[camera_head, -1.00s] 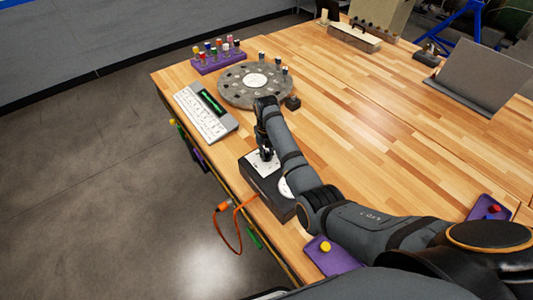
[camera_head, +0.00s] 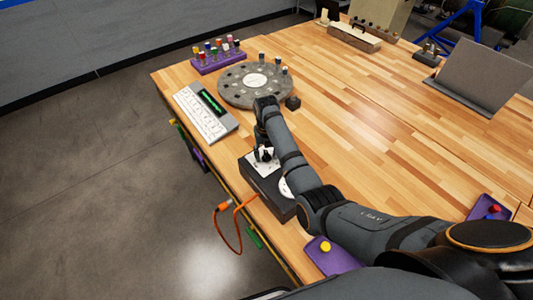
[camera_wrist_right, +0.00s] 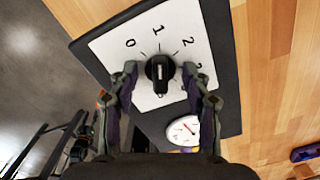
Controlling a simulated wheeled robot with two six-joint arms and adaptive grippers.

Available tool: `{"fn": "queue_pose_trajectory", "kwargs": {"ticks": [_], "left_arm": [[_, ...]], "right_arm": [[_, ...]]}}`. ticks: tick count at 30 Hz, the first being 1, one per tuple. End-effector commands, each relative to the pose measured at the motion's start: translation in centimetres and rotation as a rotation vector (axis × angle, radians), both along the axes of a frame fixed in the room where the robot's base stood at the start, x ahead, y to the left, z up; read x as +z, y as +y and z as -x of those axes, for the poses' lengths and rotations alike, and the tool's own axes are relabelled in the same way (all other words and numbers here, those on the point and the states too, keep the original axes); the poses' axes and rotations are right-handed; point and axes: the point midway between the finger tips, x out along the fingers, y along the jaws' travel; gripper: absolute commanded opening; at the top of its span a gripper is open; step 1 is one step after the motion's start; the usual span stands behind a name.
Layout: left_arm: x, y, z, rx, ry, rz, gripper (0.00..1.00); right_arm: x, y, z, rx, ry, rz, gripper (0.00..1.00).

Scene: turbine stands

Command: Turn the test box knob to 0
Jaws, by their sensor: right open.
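The test box (camera_head: 262,191) is a dark box near the table's left edge, partly covered by my right arm. Its white dial plate (camera_wrist_right: 112,50) shows printed numbers 0, 1, 2 and more in the right wrist view. The black knob (camera_wrist_right: 158,63) sits on this plate, and its pale mark lies roughly in line with the 1. My right gripper (camera_wrist_right: 160,72) is open, with one finger on each side of the knob; it also shows in the head view (camera_head: 265,156) over the plate. Small gaps seem to remain beside the knob. My left gripper is out of view.
A round gauge (camera_wrist_right: 183,130) sits on the box beside the plate. An orange cable (camera_head: 238,230) hangs off the table edge. A keyboard (camera_head: 205,113), a grey disc (camera_head: 240,97) and a purple rack (camera_head: 218,63) stand beyond. The table's middle is clear.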

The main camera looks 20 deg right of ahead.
Motion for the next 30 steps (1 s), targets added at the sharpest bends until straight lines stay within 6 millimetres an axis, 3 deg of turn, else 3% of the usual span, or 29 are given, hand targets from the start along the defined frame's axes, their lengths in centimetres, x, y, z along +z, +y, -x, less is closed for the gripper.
{"fn": "queue_pose_trajectory", "kwargs": {"ticks": [5,18,28,30], "left_arm": [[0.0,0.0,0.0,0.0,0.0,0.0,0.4],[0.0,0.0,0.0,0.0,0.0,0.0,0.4],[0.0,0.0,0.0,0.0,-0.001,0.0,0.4],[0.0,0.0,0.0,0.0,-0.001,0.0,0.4]], "right_arm": [[0.5,0.0,-0.1,0.0,-0.002,0.0,0.49],[4.5,0.0,0.0,0.0,-0.001,0.0,0.49],[5.0,0.0,0.0,0.0,-0.001,0.0,0.49],[5.0,0.0,0.0,-0.006,-0.001,0.0,0.39]]}}
